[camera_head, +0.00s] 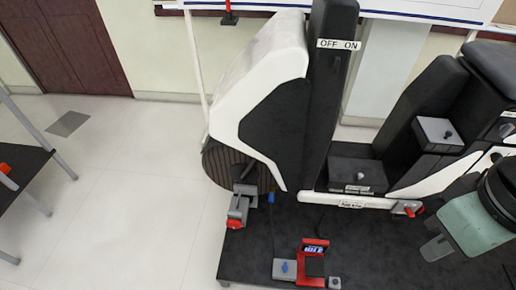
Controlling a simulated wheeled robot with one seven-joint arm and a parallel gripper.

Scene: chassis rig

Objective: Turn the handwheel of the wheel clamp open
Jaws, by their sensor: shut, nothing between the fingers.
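The wheel clamp (239,206) is a small grey block at the bottom of the front wheel (228,166), on the left end of the black platform. A small red handwheel (234,224) sits on its near face. The handwheel is too small for me to read its turn angle, and how tightly the clamp grips the wheel cannot be told. My gripper (433,238) is at the right, well apart from the clamp. It is shut and empty, with its dark fingers pointing left beside my greenish wrist.
The white and black vehicle (262,90) stands on the black platform (375,255). A second red knob (409,209) is below its body. A red device (313,264) and a grey box with a blue knob (285,268) are at the front.

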